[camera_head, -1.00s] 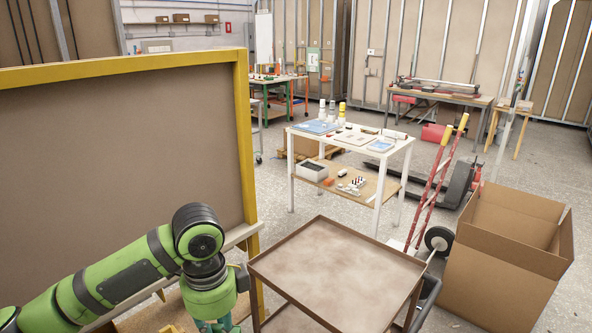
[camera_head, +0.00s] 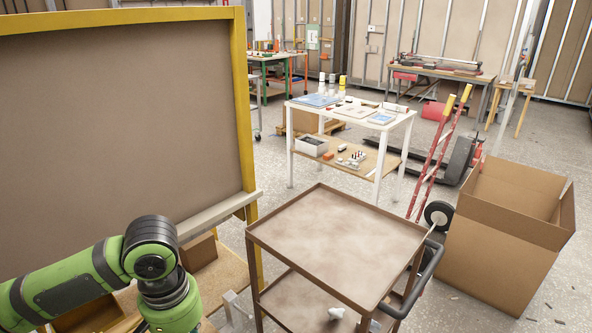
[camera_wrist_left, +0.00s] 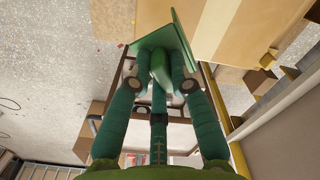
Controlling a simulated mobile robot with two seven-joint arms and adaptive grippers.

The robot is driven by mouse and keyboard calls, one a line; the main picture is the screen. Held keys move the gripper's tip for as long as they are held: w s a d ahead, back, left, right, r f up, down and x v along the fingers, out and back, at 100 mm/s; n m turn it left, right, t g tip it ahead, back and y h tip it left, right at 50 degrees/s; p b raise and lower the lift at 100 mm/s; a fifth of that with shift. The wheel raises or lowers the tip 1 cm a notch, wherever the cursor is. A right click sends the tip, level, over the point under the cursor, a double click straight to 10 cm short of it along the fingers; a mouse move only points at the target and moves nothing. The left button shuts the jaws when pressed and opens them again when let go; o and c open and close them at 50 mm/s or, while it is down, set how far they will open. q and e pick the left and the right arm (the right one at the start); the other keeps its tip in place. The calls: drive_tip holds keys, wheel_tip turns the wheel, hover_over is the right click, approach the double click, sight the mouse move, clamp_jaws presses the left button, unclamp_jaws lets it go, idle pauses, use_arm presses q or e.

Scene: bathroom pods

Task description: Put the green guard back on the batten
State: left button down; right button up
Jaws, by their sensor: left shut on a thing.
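The green guard (camera_wrist_left: 172,36) is an angled flat piece with a stub, seen in the left wrist view. My left gripper (camera_wrist_left: 160,78) is shut on it, with the fingers around the stub. In the head view only my green left arm shows at lower left; the gripper and guard are below the frame. A pale strip that looks like the batten (camera_head: 215,213) runs along the bottom of the yellow-framed panel (camera_head: 120,110), right of and beyond my arm. I see no guard on its visible part. My right gripper is in neither view.
A brown two-level cart (camera_head: 335,228) stands right of the panel, its top bare. A small white object (camera_head: 336,313) lies on its lower shelf. A large open cardboard box (camera_head: 500,245) and a red hand truck (camera_head: 436,155) stand further right. A white table (camera_head: 350,125) stands behind.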

use_arm(q)
drive_tip(key=shift+s+f+n, duration=0.1)
drive_tip(key=shift+s+n, duration=0.05)
drive_tip(key=shift+n, duration=0.15)
drive_tip(key=w+a+r+n+p, duration=0.2)
drive_tip(key=w+a+n, duration=0.1)
drive_tip(key=w+n, duration=0.55)
drive_tip(key=n, duration=1.9)
hover_over(138, 316)
drive_tip(key=shift+s+d+f, duration=0.15)
drive_tip(key=shift+f, duration=3.55)
drive_tip(key=shift+s+d+f, duration=0.1)
drive_tip(key=shift+s+f, duration=0.05)
drive_tip(key=shift+f, duration=3.5)
wheel_tip(138, 316, down, 4)
drive_tip(key=b, duration=0.6)
drive_tip(key=shift+w+a+f, duration=0.1)
drive_tip(key=shift+w+a+f+b, duration=0.1)
drive_tip(key=shift+a+b, duration=0.05)
drive_tip(key=shift+b, duration=0.15)
